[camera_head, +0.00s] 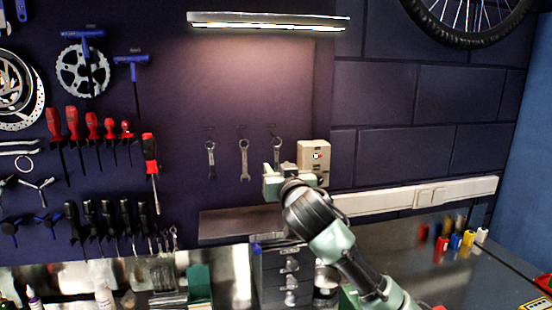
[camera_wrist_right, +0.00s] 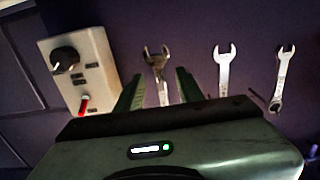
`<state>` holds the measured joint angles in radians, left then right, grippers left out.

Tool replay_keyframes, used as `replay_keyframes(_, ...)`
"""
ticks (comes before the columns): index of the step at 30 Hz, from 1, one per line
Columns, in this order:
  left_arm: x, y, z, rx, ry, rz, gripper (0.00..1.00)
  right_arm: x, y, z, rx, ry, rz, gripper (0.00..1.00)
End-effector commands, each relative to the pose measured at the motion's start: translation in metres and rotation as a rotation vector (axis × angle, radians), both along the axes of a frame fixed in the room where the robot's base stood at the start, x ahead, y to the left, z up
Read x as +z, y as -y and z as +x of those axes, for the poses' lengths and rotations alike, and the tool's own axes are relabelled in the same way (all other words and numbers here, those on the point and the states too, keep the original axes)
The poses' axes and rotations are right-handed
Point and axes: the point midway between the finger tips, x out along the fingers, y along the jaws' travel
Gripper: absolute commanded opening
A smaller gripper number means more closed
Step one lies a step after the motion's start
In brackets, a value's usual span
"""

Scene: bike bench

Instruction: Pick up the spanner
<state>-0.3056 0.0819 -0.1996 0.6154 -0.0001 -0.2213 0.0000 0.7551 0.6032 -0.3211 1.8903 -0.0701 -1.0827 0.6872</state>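Three silver spanners hang in a row on the dark wall panel: a left one (camera_head: 210,158), a middle one (camera_head: 244,160) and a right one (camera_head: 277,148). My right gripper (camera_head: 276,168) is at the right spanner and hides its lower part in the head view. In the right wrist view, my right gripper (camera_wrist_right: 158,78) is open, with one finger on each side of this spanner (camera_wrist_right: 158,64). Gaps show between the spanner and both fingers. The other two spanners, the middle one (camera_wrist_right: 224,70) and the left one (camera_wrist_right: 282,78), hang clear of the fingers. My left gripper is not in view.
A pale switch box (camera_head: 313,158) with a knob and red switch is close beside my right gripper; it also shows in the wrist view (camera_wrist_right: 80,72). A small shelf (camera_head: 232,226) is below the spanners. Red-handled screwdrivers (camera_head: 92,124) hang to the left.

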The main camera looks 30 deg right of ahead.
Motion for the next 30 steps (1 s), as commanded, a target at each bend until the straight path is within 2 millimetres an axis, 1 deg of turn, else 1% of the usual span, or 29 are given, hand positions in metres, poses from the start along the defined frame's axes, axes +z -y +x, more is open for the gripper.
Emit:
replay_keyframes(1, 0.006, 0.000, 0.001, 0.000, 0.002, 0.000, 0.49, 0.003, 0.002, 0.007, -0.001, -0.002, 0.001, 0.38)
replay_keyframes(4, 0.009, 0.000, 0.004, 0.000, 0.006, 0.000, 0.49, 0.001, 0.004, 0.016, -0.001, -0.002, 0.001, 0.38)
replay_keyframes(12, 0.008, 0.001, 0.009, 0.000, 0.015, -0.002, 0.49, 0.000, 0.004, 0.018, 0.001, 0.001, 0.001, 0.38)
replay_keyframes(14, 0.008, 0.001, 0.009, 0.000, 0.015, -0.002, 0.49, 0.000, 0.004, 0.018, 0.001, 0.000, 0.001, 0.21)
replay_keyframes(15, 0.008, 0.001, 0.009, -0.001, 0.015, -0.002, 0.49, 0.000, 0.004, 0.018, 0.001, 0.000, 0.001, 0.10)
replay_keyframes(16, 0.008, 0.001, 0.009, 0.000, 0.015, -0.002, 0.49, 0.000, 0.004, 0.018, 0.001, 0.000, 0.001, 0.02)
replay_keyframes(17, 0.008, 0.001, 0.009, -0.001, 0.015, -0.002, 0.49, 0.000, 0.004, 0.018, 0.001, 0.000, 0.001, 0.00)
replay_keyframes(26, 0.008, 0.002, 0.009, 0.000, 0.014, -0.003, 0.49, 0.000, 0.004, 0.018, 0.000, 0.001, 0.001, 0.00)
replay_keyframes(30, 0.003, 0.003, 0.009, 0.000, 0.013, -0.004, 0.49, 0.001, 0.004, 0.018, 0.001, 0.003, 0.003, 0.00)
